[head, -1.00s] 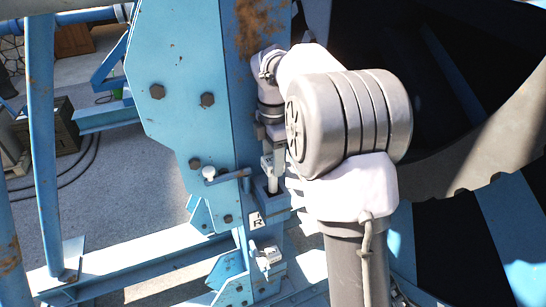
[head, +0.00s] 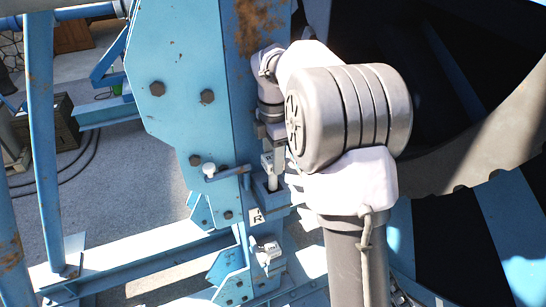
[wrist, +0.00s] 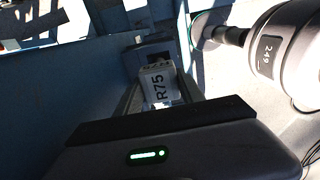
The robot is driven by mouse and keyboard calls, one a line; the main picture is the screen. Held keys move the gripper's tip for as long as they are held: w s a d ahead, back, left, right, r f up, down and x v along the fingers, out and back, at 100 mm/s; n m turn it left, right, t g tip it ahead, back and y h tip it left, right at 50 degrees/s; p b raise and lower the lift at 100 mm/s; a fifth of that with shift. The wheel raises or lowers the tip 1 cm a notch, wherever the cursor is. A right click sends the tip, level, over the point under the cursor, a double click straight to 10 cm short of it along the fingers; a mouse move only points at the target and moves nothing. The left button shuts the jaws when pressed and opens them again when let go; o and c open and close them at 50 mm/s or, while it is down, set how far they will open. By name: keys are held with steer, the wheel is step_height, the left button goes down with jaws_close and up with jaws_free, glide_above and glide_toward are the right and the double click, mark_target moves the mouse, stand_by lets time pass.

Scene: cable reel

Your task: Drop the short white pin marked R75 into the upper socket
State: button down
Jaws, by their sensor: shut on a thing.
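The short white pin, marked R75 in the wrist view (wrist: 160,84), is held upright in my gripper (wrist: 160,92). In the head view the pin (head: 268,163) hangs below my gripper (head: 270,138), which is shut on it. Its lower end is at the blue upper socket (head: 284,209), just above a plate marked R. I cannot tell how far the lower end is inside the opening.
A lower bracket with a white labelled block (head: 268,252) sits below the socket. A small lever with a white knob (head: 209,169) projects to the left of the socket. The blue steel plate (head: 185,120) stands close on the left, and the large reel (head: 480,150) is at the right.

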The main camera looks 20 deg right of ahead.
mark_target(273, 178)
steer(key=shift+f+b, duration=1.55)
steer(key=shift+f, duration=1.55)
steer(key=shift+p, duration=0.4)
steer(key=shift+f, duration=0.1)
steer(key=shift+f, duration=0.45)
steer(key=shift+r, duration=0.1)
steer(key=c, duration=0.6)
jaws_free()
steer(key=shift+c, duration=0.2)
